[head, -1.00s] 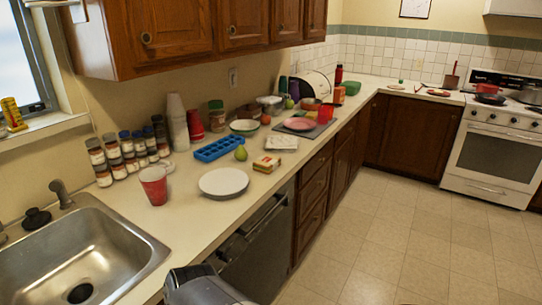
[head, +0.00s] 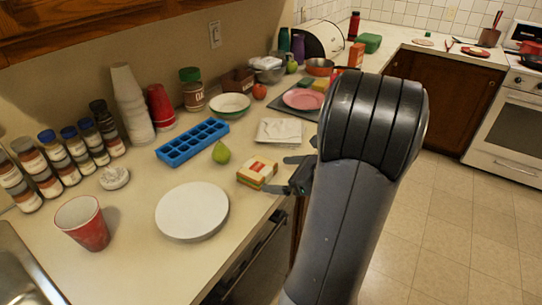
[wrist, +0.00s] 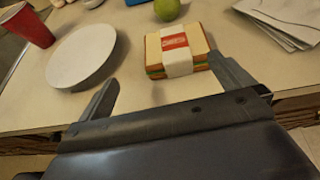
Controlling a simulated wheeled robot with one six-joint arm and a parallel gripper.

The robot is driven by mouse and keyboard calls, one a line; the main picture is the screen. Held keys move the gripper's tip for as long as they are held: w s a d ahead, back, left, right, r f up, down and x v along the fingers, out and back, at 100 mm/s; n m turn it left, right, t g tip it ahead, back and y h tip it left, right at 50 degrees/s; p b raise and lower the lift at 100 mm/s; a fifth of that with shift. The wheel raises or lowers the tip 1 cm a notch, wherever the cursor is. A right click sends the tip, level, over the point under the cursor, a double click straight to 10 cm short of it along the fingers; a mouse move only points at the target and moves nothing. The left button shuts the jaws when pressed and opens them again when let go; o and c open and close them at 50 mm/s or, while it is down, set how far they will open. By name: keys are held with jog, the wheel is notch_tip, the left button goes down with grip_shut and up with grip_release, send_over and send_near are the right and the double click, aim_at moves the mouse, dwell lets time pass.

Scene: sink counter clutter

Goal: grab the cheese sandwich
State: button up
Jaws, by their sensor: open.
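The cheese sandwich (head: 257,172) lies near the front edge of the counter, with bread, green and orange layers and a white wrapper band with a red label. It also shows in the wrist view (wrist: 178,52), upper middle, just beyond the fingers. My gripper (head: 297,172) is at the counter edge, right of the sandwich in the head view. In the wrist view my gripper (wrist: 172,88) is open and empty, its fingers apart, the right fingertip near the sandwich's right side and the left one well left of it. My arm hides part of the counter front.
White papers (head: 279,131) lie beyond the sandwich. A red cup (head: 83,223) stands farther left.

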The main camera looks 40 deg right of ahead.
aim_at(261, 168)
jog(key=shift+m, duration=0.4)
jog(key=x, duration=0.3)
jog(key=d+x, duration=0.1)
jog(key=x, duration=0.3)
jog(key=w+d+p+x, duration=0.1)
jog(key=x, duration=0.2)
jog(key=shift+w+d, duration=0.1)
jog(key=shift+c, duration=0.6)
jog(key=c, duration=0.5)
